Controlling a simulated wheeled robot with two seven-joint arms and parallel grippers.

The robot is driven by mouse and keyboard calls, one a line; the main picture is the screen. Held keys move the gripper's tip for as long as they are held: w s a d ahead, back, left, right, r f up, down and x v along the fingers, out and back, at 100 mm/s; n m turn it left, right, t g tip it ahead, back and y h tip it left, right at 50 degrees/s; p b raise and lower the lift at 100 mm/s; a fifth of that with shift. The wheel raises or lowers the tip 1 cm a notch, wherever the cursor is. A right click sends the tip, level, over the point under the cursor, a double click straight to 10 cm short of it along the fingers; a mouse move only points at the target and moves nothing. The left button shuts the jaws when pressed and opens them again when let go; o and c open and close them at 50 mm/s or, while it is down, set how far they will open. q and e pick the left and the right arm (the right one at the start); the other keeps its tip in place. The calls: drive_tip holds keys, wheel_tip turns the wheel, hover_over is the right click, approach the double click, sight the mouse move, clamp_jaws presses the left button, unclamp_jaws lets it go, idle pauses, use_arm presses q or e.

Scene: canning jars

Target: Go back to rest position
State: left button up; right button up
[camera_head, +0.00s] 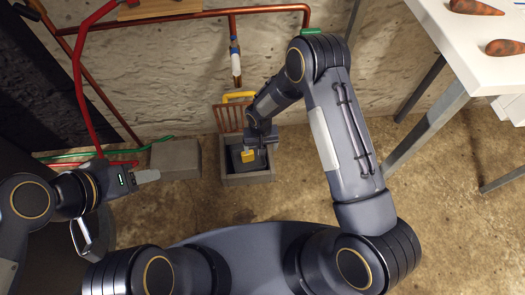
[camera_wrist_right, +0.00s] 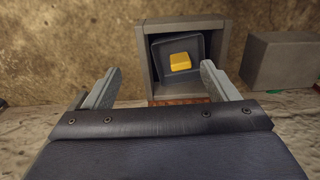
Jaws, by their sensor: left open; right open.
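My right gripper (camera_head: 262,142) reaches down over a grey block-walled basin (camera_head: 248,180) on the floor by the wall. In the right wrist view its two fingers stand wide apart and empty (camera_wrist_right: 161,70). A yellow block (camera_head: 248,156) lies in a dark tray inside the basin; it also shows in the right wrist view (camera_wrist_right: 180,62), beyond the fingertips and apart from them. My left gripper (camera_head: 147,176) is at the left, low over the floor, with nothing seen in it.
A grey concrete block (camera_head: 175,159) stands left of the basin. Red, copper and green pipes (camera_head: 210,13) run along the wall. Open floor (camera_head: 290,190) lies between the basin and my base.

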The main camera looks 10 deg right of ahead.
drive_tip(key=shift+s+d+r, duration=0.1)
drive_tip(key=shift+s+r, duration=0.05)
drive_tip(key=shift+r, duration=0.05)
idle(0.5)
